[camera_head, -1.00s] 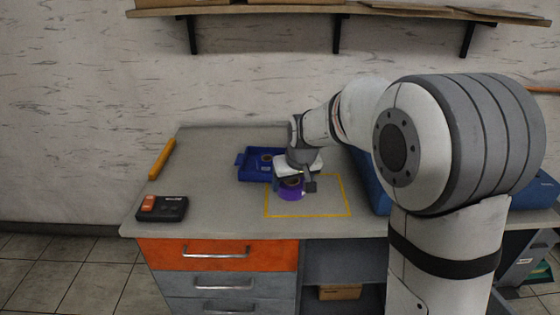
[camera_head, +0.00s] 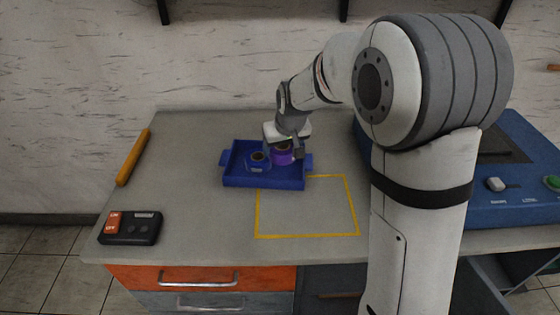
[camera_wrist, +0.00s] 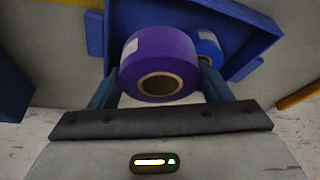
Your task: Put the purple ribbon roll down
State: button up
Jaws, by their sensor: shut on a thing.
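The purple ribbon roll (camera_head: 282,156) is in my gripper (camera_head: 290,154), over the right part of the blue tray (camera_head: 262,182). In the wrist view the purple roll (camera_wrist: 160,62) sits between the two fingers of my gripper (camera_wrist: 158,88), its cardboard core facing the camera. Whether the roll touches the tray floor I cannot tell. A blue ribbon roll (camera_head: 258,160) is in the left part of the tray, and it also shows in the wrist view (camera_wrist: 208,50) just behind the purple one.
A control box with an orange switch (camera_head: 130,227) and a yellow bar (camera_head: 133,157) lie at the left. A blue machine (camera_head: 510,190) stands at the right.

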jog(key=f, duration=0.7)
jog(key=shift+d, duration=0.2)
jog(key=shift+r, duration=0.1)
jog(key=o, duration=0.8)
